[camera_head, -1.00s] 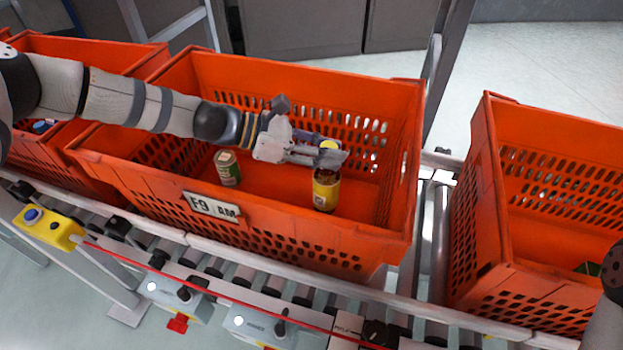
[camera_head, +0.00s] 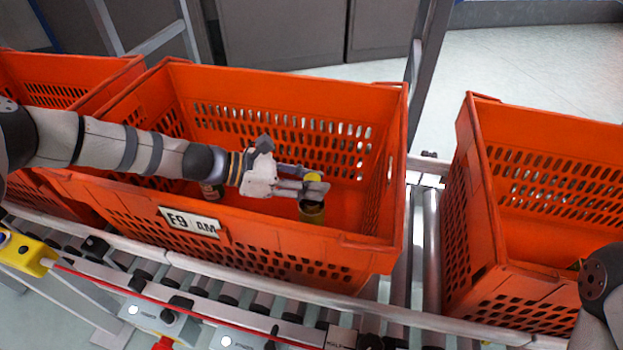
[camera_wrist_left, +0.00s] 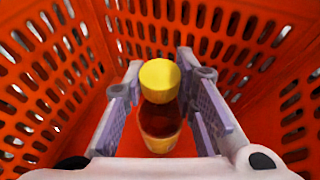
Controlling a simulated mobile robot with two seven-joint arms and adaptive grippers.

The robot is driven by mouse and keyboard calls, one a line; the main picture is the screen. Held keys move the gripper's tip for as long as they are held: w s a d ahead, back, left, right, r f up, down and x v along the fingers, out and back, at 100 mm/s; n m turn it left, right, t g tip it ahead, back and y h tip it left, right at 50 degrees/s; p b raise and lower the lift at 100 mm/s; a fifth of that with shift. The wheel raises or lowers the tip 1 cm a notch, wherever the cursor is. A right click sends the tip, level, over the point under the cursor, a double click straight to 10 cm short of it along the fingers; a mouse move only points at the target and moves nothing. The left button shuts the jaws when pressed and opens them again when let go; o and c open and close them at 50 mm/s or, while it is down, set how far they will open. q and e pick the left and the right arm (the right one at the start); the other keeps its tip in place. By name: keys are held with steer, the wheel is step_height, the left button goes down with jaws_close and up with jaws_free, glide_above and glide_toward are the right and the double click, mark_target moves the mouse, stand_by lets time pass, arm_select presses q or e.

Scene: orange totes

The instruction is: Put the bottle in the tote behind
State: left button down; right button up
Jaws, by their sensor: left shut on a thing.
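The bottle (camera_head: 312,212) has a yellow cap, a dark red-brown body and a yellow label. It is upright inside the middle orange tote (camera_head: 270,88), towards its right end. My left gripper (camera_head: 312,188) reaches into this tote from the left and is shut on the bottle below its cap. In the left wrist view the bottle (camera_wrist_left: 159,120) is between the two fingers (camera_wrist_left: 160,100). The front wall partly hides its lower end in the head view, so I cannot tell whether it touches the floor. My right gripper is out of view.
Other orange totes stand at the left (camera_head: 70,62) and right (camera_head: 540,118), with gaps between. The roller conveyor (camera_head: 265,290) and its control boxes run along the front.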

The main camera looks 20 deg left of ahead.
arm_select(q)
steer(key=c, duration=1.3)
jaws_free()
steer(key=shift+r, duration=0.1)
steer(key=shift+s+a+r+p, duration=0.2)
steer(key=shift+a+r+p, duration=0.45)
steer(key=shift+r, duration=0.35)
steer(key=v, duration=0.7)
steer(key=p+v, duration=0.1)
steer(key=v, duration=0.2)
steer(key=shift+s+a+f, duration=0.15)
steer(key=shift+s+f, duration=0.1)
steer(key=shift+s, duration=0.05)
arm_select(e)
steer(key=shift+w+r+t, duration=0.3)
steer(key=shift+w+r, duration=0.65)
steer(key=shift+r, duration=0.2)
